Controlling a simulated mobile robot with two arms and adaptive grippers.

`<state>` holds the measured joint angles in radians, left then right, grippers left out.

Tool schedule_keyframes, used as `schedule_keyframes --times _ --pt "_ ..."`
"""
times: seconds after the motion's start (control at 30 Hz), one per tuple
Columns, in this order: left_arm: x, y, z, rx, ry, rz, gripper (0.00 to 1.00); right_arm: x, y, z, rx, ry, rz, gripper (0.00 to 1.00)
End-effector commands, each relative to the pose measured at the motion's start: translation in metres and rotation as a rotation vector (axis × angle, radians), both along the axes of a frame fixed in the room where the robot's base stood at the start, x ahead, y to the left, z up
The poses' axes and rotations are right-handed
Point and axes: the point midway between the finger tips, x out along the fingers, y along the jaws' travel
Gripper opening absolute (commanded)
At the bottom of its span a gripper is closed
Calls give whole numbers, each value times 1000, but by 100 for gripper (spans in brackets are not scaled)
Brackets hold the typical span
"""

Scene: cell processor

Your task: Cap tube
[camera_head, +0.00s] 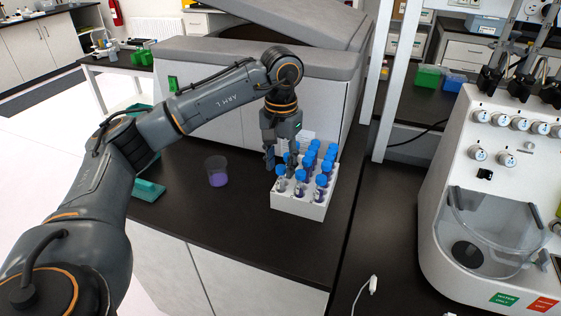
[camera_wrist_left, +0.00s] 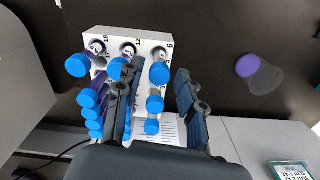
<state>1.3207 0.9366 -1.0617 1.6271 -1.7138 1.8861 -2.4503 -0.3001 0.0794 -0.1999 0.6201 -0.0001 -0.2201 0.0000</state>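A white rack (camera_head: 300,207) of tubes with blue caps stands on the black bench; it also shows in the wrist view (camera_wrist_left: 146,36). Several blue caps are visible, among them a front-corner cap (camera_head: 281,170) and a cap at the numbered end (camera_wrist_left: 159,72). My left gripper (camera_head: 280,161) points down over the left side of the rack. In the wrist view its two fingers (camera_wrist_left: 156,92) are spread apart, with blue caps showing between them. I cannot tell whether the fingers touch any tube. They hide part of the rack. My right gripper is not in view.
A green item (camera_head: 148,190) lies at the bench's left edge. A white machine with knobs (camera_head: 500,180) stands at the right. A grey-lidded cabinet (camera_head: 215,100) rises behind. The bench front is clear.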

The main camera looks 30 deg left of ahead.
Motion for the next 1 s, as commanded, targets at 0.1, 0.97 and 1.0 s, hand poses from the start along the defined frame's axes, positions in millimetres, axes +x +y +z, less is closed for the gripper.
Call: schedule_keyframes --times 0.1,0.97,1.0 --pt "0 0 0 0 0 1 45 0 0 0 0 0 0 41" --pt "1 -1 106 1 -3 2 45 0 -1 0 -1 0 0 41" --pt "1 -1 110 0 -3 2 45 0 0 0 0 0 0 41"
